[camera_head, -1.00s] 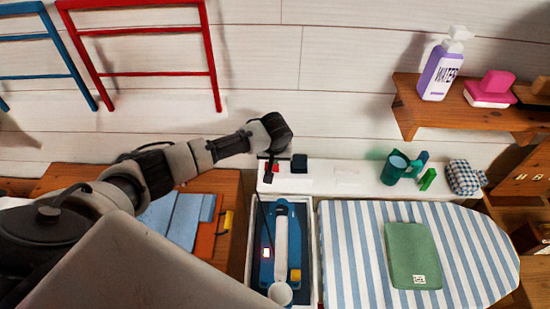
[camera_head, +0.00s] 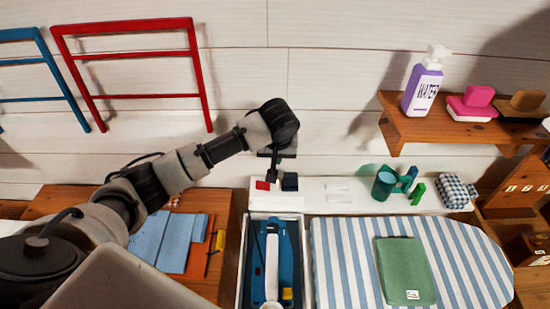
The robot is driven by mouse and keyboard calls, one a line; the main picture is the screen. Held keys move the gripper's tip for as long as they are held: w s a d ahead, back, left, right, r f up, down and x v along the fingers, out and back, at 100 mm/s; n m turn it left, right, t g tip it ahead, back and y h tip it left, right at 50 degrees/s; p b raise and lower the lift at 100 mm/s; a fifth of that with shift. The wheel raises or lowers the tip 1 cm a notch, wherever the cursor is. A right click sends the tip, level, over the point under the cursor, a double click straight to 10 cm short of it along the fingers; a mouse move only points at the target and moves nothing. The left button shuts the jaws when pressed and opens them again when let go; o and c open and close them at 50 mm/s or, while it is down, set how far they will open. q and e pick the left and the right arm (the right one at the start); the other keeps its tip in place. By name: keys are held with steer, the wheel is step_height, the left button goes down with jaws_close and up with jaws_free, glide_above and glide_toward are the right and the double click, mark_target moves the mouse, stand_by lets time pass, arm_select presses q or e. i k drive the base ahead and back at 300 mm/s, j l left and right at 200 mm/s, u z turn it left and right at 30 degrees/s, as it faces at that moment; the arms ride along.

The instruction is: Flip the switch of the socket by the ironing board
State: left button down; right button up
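A white socket strip lies along the ledge (camera_head: 335,190) at the wall, behind the ironing board (camera_head: 355,260) with its blue and white stripes. A small red switch (camera_head: 263,185) and a black plug (camera_head: 290,182) sit side by side at its left end. My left gripper (camera_head: 272,176) points down just above and between them; its dark fingers are too small to tell open from shut, and contact with the switch is unclear. The blue iron (camera_head: 285,265) stands in a white-rimmed tray left of the board, its indicator dark. My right gripper is not in view.
A green folded cloth (camera_head: 405,270) lies on the board. Folded blue cloths (camera_head: 170,240) lie left.

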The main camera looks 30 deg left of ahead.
mark_target(262, 186)
steer(key=k, duration=1.5)
